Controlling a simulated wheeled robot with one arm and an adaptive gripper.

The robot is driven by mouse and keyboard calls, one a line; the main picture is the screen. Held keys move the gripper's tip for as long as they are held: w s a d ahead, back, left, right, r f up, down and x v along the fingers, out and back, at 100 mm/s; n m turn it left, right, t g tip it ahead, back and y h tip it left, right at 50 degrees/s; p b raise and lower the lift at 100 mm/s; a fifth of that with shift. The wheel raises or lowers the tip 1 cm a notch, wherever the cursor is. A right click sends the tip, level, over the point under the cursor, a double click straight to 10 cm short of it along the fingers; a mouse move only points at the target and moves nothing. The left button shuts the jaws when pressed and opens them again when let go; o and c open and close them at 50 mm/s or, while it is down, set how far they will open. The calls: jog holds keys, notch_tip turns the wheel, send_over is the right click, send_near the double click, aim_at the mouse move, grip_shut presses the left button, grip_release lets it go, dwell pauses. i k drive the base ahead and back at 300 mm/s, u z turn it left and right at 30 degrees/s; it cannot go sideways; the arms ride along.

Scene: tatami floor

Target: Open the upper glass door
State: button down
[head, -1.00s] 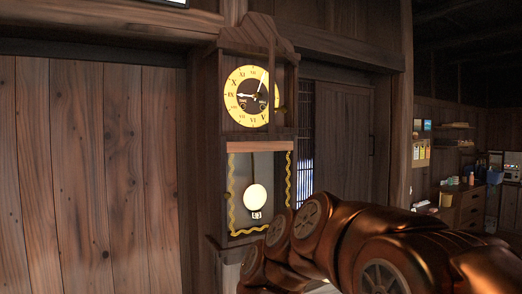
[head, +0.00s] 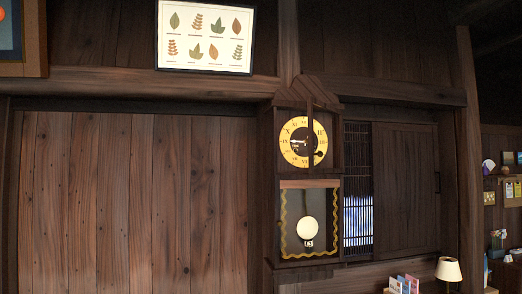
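The wall clock (head: 308,188) hangs upright on the dark wooden wall, right of the picture's middle. Its round yellow dial (head: 297,142) is in the upper part. The upper glass door (head: 310,125) shows as a dark upright bar crossing the dial, with dial visible on both sides. It looks swung out from the right side, but how far is hard to tell. A small dark knob (head: 318,154) shows by the bar. The lower case has a pale pendulum (head: 308,228) behind a gold-trimmed front. My gripper is not in view.
A plank wall (head: 130,200) fills the left. A framed leaf print (head: 205,37) hangs above. A lattice window (head: 357,195) and dark sliding panel (head: 407,190) are right of the clock. A lamp (head: 449,270) and small books (head: 403,284) stand low at the right.

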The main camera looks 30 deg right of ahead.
aim_at(311, 100)
jog(key=u, duration=1.15)
jog(key=i, duration=0.65)
jog(key=z, duration=0.85)
jog(key=i, duration=0.4)
jog(key=z, duration=0.45)
